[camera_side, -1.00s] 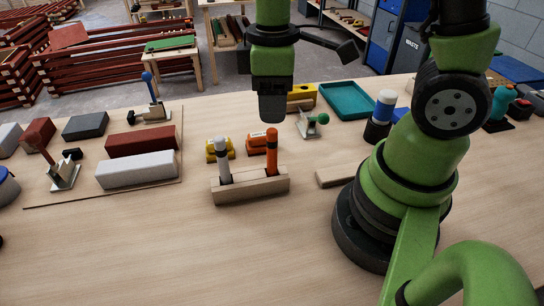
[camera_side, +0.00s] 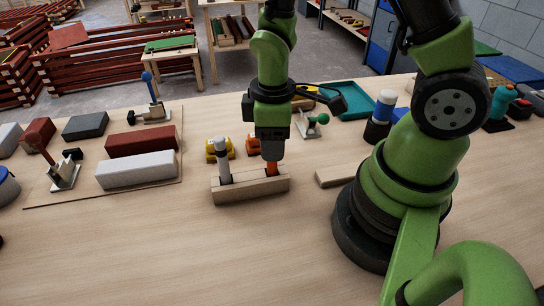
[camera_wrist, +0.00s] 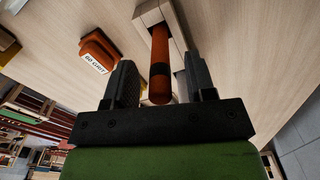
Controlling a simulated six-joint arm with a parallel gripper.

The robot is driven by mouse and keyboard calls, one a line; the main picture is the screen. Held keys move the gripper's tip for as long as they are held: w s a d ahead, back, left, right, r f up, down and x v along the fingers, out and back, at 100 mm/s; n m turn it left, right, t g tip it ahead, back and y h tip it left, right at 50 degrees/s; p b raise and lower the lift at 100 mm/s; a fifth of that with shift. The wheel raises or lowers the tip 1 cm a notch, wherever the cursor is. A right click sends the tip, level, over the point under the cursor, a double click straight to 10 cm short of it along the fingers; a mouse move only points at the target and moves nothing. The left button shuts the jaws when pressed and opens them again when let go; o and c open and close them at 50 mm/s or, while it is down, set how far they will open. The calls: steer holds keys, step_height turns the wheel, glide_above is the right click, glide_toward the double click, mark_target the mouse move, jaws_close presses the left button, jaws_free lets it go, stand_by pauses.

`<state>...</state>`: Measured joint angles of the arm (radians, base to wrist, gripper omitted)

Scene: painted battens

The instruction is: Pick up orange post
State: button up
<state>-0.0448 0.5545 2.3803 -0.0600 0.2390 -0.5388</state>
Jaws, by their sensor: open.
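The orange post (camera_side: 272,169) stands upright in the right hole of a pale wooden block (camera_side: 251,187). A white-grey post (camera_side: 222,160) stands in the block's left hole. My gripper (camera_side: 271,150) points down over the orange post, which hides the post's upper part in the side view. In the wrist view my gripper (camera_wrist: 163,85) is open, with one finger on each side of the orange post (camera_wrist: 160,62). The post has a dark band near its end. The wooden block (camera_wrist: 158,14) shows beyond it.
A toggle clamp (camera_side: 310,123) stands behind right. The table in front is clear.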

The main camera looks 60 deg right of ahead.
jaws_close()
steer(key=shift+r, duration=0.1)
